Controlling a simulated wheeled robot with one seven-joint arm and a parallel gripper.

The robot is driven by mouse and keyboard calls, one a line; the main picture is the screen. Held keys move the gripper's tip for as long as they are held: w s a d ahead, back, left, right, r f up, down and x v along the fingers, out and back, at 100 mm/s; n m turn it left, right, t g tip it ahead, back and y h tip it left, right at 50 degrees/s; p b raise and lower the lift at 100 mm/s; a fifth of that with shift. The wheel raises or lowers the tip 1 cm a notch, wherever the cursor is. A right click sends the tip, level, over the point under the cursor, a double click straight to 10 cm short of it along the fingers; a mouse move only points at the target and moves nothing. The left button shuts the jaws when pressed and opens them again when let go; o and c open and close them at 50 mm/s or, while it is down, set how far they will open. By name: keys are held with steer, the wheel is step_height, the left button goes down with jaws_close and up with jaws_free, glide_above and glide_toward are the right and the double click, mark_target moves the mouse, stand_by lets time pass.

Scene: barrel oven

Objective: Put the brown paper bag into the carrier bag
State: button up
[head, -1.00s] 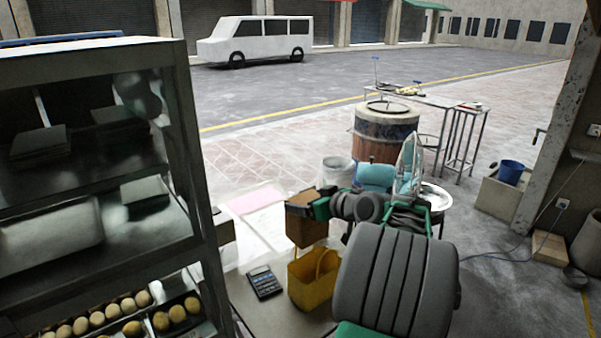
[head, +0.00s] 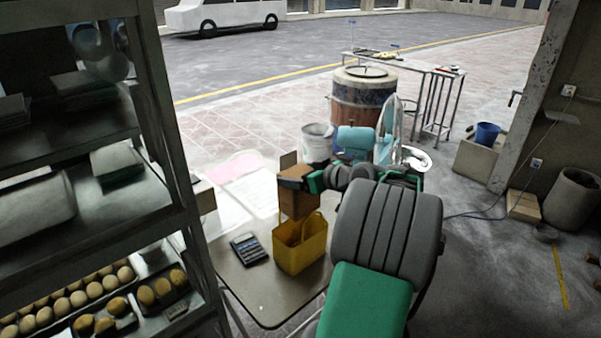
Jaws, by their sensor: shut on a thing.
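The brown paper bag (head: 298,204) is upright in the middle of the head view. My gripper (head: 292,180) is shut on its upper part, with a strip of the bag showing above the fingers. The yellow carrier bag (head: 300,250) stands on the table with its handles up, just below and in front of the paper bag. The paper bag's lower edge is close to the carrier bag's far rim. I cannot tell whether they touch. The inside of the carrier bag is mostly hidden.
A calculator (head: 249,249) lies on the table (head: 262,297) left of the carrier bag. Paper sheets (head: 262,193) lie behind. A shelf rack (head: 168,160) with eggs or buns stands close on the left. A white bucket (head: 318,143) and barrel oven (head: 364,97) are farther back.

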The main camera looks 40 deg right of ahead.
step_height(320, 180, down, 15)
steer(key=b, duration=1.2)
steer(key=shift+r, duration=0.15)
steer(key=o, duration=1.5)
steer(key=v, duration=0.8)
